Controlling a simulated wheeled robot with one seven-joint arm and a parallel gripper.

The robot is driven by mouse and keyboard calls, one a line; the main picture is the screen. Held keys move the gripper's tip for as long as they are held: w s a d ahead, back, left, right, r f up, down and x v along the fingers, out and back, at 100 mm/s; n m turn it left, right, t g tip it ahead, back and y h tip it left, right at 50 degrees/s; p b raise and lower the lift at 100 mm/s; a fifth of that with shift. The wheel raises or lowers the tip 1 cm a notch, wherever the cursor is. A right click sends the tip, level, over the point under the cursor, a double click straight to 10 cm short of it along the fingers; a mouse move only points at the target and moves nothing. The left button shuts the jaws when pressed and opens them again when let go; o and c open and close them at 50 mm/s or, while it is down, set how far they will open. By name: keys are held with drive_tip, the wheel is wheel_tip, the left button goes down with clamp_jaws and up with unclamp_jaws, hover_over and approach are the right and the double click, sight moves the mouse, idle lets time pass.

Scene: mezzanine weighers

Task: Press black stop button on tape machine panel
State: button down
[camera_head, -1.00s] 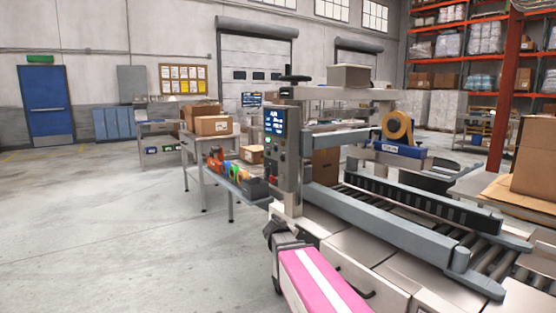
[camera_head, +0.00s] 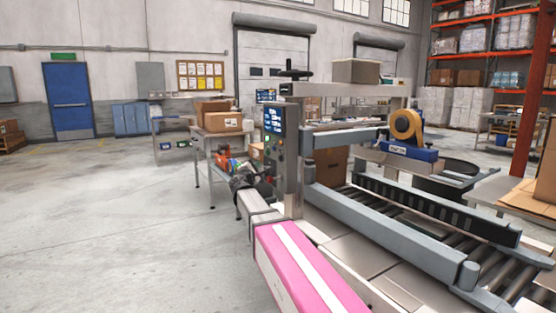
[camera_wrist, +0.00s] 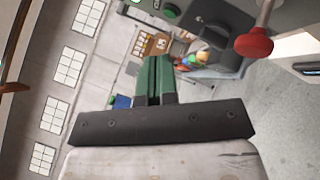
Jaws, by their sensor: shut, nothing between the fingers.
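I cannot single out the black stop button for sure. My gripper (camera_wrist: 154,62) has green fingers, shut together and empty. The fingertips lie below the panel face in the wrist picture, apparently apart from it. In the head view the fingers are too small and dark to make out.
The roller conveyor (camera_head: 440,235) with grey side rails runs right of the panel. A tape roll (camera_head: 406,124) sits on the machine's head. A table with cardboard boxes (camera_head: 222,121) stands behind the panel. The floor at left is clear.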

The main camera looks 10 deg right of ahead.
sight(280, 158)
drive_tip(key=shift+w+a+r+n+t, duration=0.2)
drive_tip(key=shift+a+r+n+t, duration=0.1)
drive_tip(key=shift+a+r, duration=0.1)
drive_tip(key=shift+d, duration=0.1)
drive_tip(key=shift+w+d, duration=0.45)
drive_tip(key=shift+d, duration=0.95)
drive_tip(key=shift+w+d, duration=0.5)
drive_tip(key=shift+d, duration=0.85)
drive_tip(key=shift+w+d, duration=0.45)
drive_tip(key=shift+d, duration=0.95)
drive_tip(key=shift+d, duration=0.1)
drive_tip(key=shift+w+d, duration=0.15)
drive_tip(key=shift+d, duration=0.15)
drive_tip(key=shift+w+d, duration=0.1)
drive_tip(key=shift+d, duration=0.3)
drive_tip(key=shift+a, duration=0.1)
drive_tip(key=shift+s+a, duration=0.25)
drive_tip(key=shift+a, duration=0.45)
